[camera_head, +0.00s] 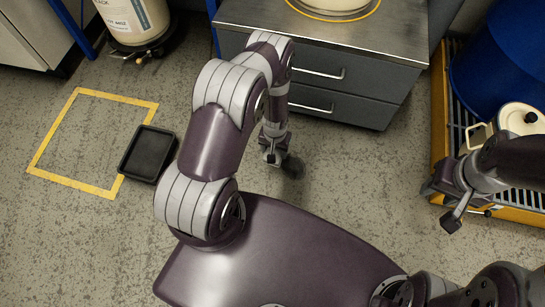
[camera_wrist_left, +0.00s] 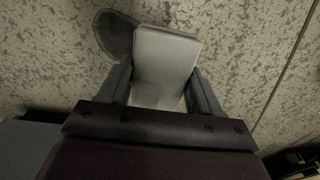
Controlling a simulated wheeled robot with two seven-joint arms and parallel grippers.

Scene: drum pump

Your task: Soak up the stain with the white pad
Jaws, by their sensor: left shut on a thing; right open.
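The white pad (camera_wrist_left: 165,62) is held between the two fingers of my left gripper (camera_wrist_left: 158,88), which is shut on it. The dark round stain (camera_wrist_left: 112,33) lies on the floor at the pad's upper left in the left wrist view, and the pad's edge overlaps it there. Whether the pad touches the floor I cannot tell. In the head view my left gripper (camera_head: 273,156) points down beside the stain (camera_head: 293,167), just left of it, and the pad is mostly hidden. My right gripper (camera_head: 468,213) is open and empty at the right.
A black tray (camera_head: 148,154) sits on the floor at the left, over the edge of a yellow taped outline (camera_head: 66,182). A grey drawer cabinet (camera_head: 340,85) stands behind the stain. A yellow-edged pallet (camera_head: 438,110) with a blue drum (camera_head: 500,60) and a cream can (camera_head: 517,118) is at right.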

